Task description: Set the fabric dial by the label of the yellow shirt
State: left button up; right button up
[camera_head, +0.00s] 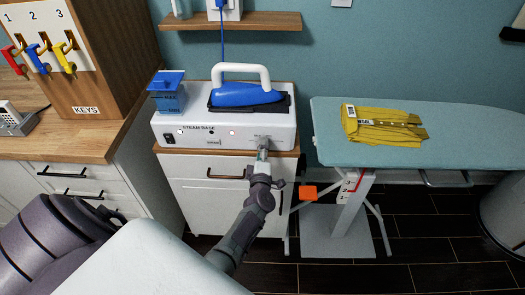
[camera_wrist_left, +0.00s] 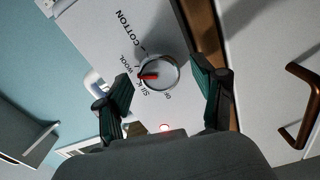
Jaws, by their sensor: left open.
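The yellow shirt (camera_head: 383,133) lies folded on the ironing board. A small white label (camera_head: 351,111) shows at its upper left; its print is too small to read. The white steam base (camera_head: 205,128) carries the fabric dial (camera_wrist_left: 160,73), a round knob with a red pointer. The dial's marks are OFF, SILK, WOOL and COTTON; the pointer faces left, around SILK and WOOL. My left gripper (camera_head: 263,153) is at the front of the base. In the wrist view its fingers (camera_wrist_left: 165,80) are open either side of the dial, with no clear contact. My right gripper is not in view.
A blue iron (camera_head: 246,95) rests on the base, beside a blue container (camera_head: 169,97). The cabinet (camera_head: 205,190) is below. The ironing board (camera_head: 470,128) stands right, with an orange piece (camera_head: 308,192) near its stand. A key board (camera_head: 48,38) is at left.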

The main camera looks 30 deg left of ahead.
pick_arm(q)
jog(key=v, duration=0.7)
jog(key=shift+s, duration=0.25)
jog(key=shift+d, duration=0.1)
